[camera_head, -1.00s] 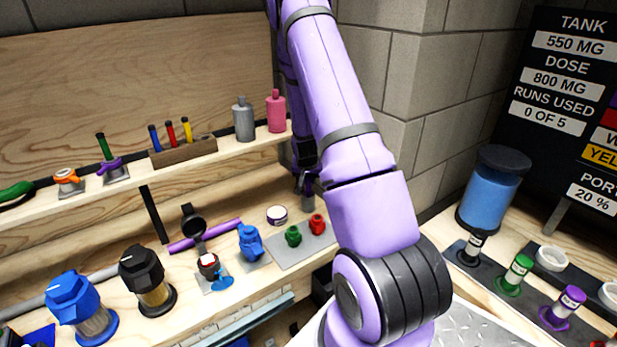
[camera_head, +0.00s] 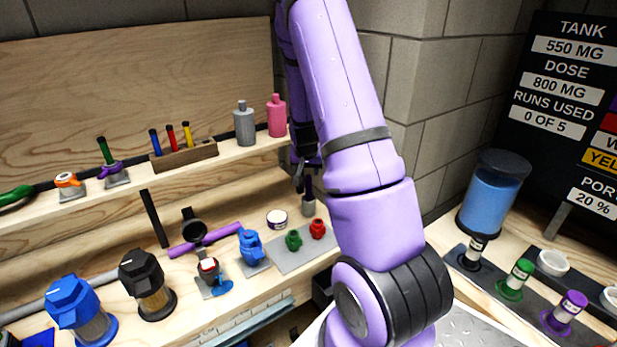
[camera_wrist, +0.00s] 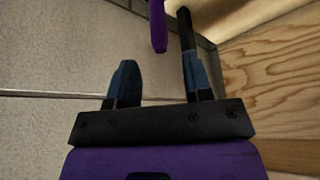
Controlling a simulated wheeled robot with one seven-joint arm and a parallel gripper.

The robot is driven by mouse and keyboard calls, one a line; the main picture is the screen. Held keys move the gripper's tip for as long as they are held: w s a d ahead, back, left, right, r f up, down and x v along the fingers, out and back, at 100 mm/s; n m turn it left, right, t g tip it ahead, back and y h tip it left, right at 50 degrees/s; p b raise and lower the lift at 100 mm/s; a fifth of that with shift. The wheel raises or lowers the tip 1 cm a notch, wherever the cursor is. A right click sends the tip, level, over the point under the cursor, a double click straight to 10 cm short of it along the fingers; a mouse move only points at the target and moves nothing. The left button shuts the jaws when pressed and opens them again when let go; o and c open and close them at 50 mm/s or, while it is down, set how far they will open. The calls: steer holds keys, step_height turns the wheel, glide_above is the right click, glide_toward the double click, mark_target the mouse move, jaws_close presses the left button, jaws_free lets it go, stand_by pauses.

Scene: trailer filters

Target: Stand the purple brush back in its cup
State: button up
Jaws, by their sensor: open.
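My gripper (camera_head: 304,180) is low at the back right of the bench, just above a small grey cup (camera_head: 308,206). In the wrist view its two dark fingers (camera_wrist: 160,80) are apart, with nothing between them. A purple rod (camera_wrist: 157,22), which looks like the brush handle, shows beyond the fingertips at the top of that view; its far part is cut off. I cannot tell whether it stands in a cup. The brush cannot be made out clearly in the head view, where my arm and gripper crowd the cup.
A white-topped jar (camera_head: 277,219) and a grey mat (camera_head: 290,258) with green and red pieces are near the cup. A shelf (camera_head: 225,158) with bottles runs above. A tiled wall is behind my arm.

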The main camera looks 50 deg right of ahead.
steer(key=s+a+r+n+t+y, duration=0.1)
steer(key=s+a+r+n, duration=0.15)
steer(key=a+r, duration=0.8)
steer(key=s+a+r+n+t+y, duration=0.1)
steer(key=s+a+r+n+y, duration=0.15)
steer(key=a+r, duration=0.75)
steer(key=s+a+r+n, duration=0.3)
steer(key=s+a+r, duration=0.2)
steer(key=s, duration=0.4)
steer(key=s+a+r+n, duration=0.2)
steer(key=s+a+r, duration=0.3)
steer(key=s+a, duration=0.2)
steer(key=s, duration=0.2)
steer(key=shift+s+a+r+n, duration=0.15)
steer(key=shift+s+r+n, duration=0.05)
steer(key=shift+s+n, duration=0.2)
steer(key=shift+y, duration=0.25)
